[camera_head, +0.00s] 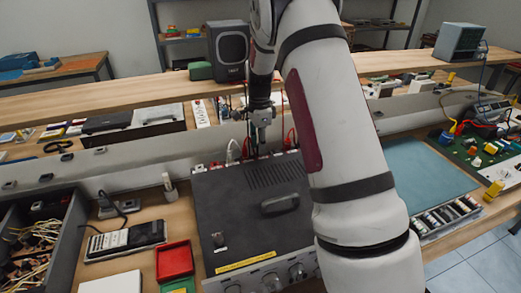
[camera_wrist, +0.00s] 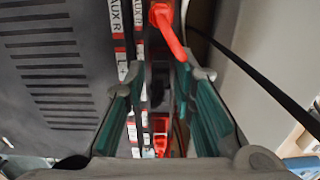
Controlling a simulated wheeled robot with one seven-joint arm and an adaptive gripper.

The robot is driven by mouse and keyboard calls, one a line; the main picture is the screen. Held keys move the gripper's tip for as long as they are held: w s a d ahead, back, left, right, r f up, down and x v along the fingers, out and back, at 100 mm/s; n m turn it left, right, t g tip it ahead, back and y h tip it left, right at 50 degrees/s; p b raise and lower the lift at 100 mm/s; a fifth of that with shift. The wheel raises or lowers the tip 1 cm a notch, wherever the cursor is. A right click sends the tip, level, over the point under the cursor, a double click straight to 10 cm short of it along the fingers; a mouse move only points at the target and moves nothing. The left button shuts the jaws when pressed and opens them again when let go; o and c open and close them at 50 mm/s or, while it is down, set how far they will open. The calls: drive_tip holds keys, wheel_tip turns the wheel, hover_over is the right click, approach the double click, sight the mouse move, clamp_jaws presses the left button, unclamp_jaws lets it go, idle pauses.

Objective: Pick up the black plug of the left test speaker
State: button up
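The amplifier (camera_head: 235,205) lies on the bench, with white and red plugs (camera_head: 232,152) along its rear edge. My gripper (camera_head: 262,145) points down at that rear edge. In the wrist view its teal-padded fingers (camera_wrist: 160,80) are apart, on either side of the terminal row. A dark shape, perhaps a black plug (camera_wrist: 160,78), shows between the fingertips; I cannot tell contact. One red plug (camera_wrist: 166,25) sits beyond the fingertips and another red terminal (camera_wrist: 160,130) shows between the fingers. A dark speaker (camera_head: 228,52) stands on the shelf behind.
A wooden shelf (camera_head: 110,85) and a grey trunking (camera_head: 130,165) run behind the amplifier. A black cable (camera_wrist: 250,70) crosses the wrist view at right. A multimeter (camera_head: 125,238), a red tray (camera_head: 175,260) and a blue mat (camera_head: 425,175) flank the amplifier. My arm hides its right side.

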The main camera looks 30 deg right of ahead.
drive_tip(key=shift+f, duration=0.65)
clamp_jaws()
drive_tip(key=shift+w+r, duration=0.1)
drive_tip(key=shift+r, duration=0.1)
